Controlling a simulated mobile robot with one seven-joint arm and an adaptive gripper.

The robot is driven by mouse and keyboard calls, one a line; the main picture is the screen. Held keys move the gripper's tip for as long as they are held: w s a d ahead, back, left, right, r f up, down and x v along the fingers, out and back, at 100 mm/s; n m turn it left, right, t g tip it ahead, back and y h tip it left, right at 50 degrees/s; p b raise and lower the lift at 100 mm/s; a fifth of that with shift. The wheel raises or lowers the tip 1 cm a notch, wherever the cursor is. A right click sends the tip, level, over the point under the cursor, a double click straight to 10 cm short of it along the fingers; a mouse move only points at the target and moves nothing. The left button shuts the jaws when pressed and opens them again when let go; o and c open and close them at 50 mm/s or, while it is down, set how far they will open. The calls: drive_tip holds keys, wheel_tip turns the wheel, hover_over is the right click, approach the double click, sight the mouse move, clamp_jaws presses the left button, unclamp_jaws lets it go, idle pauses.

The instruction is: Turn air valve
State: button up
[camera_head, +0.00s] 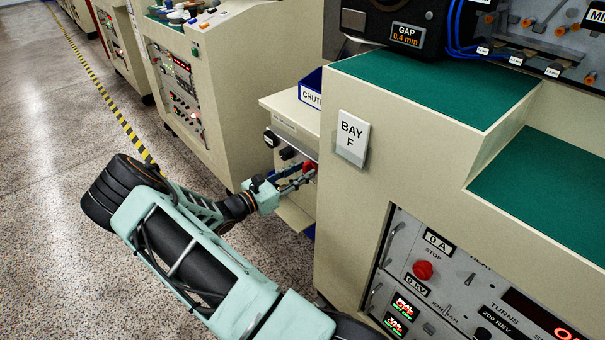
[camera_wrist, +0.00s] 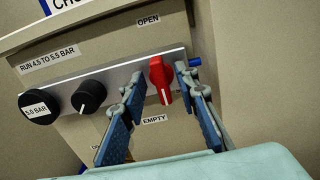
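The air valve is a red handle (camera_wrist: 161,80) on a light panel strip in the wrist view. Its long part stands roughly upright, with a white mark at the lower end. An OPEN label (camera_wrist: 148,20) is above it and an EMPTY label (camera_wrist: 154,119) below. My gripper (camera_wrist: 160,82) is open, with one finger on each side of the red handle in the picture. A gap shows on both sides; I cannot tell the remaining depth. In the head view the red handle (camera_head: 310,167) is partly hidden by my gripper (camera_head: 297,177).
A black knob (camera_wrist: 88,97) and a round 5.0 BAR gauge (camera_wrist: 38,107) sit left of the valve. A blue stub (camera_wrist: 195,62) shows at the right end of the strip. The Bay F cabinet (camera_head: 345,205) stands close right of my gripper; another cabinet (camera_head: 235,85) stands behind.

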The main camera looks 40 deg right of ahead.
drive_tip(key=shift+d, duration=0.35)
clamp_jaws()
